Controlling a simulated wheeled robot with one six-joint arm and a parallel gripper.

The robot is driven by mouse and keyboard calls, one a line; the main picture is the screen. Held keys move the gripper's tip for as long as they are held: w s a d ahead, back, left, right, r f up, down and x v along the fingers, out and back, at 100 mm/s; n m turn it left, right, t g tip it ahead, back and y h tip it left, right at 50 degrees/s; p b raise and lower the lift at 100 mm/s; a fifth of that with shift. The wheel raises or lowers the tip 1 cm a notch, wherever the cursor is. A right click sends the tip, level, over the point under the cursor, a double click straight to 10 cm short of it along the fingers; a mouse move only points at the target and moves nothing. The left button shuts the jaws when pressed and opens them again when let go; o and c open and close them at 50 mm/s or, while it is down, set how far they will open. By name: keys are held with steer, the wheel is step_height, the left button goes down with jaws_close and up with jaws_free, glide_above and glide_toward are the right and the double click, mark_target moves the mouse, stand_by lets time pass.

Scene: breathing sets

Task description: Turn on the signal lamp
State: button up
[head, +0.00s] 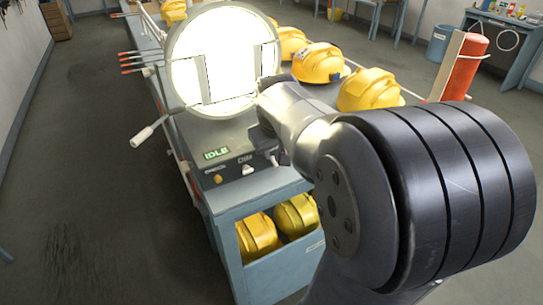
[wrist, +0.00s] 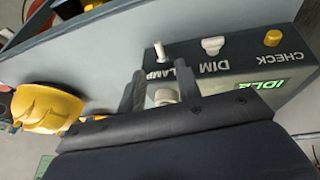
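A control box (head: 235,160) with a lit green IDLE display (head: 216,153) sits at the bench's near end, below a large round bright white disc (head: 215,55). In the wrist view the box (wrist: 215,70) appears upside down. It has a white toggle lever (wrist: 160,50) by the LAMP label, a white DIM knob (wrist: 212,45) and an amber CHECK button (wrist: 272,37). My gripper (wrist: 160,86) has its fingers apart beside the LAMP label, with the lever just beyond the tips. A pale round part (wrist: 166,97) shows between the fingers. In the head view my arm hides most of the gripper.
Yellow helmets (head: 319,63) line the bench top, and more (head: 257,235) lie in the shelf below. A pale-gripped handle (head: 143,136) sticks out left of the disc. A red cylinder (head: 465,65) stands at right. The floor at left is clear.

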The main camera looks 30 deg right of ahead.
mark_target(274, 162)
steer(key=x, duration=0.6)
steer(key=shift+w+f, duration=0.15)
steer(key=shift+f, duration=0.15)
jaws_close()
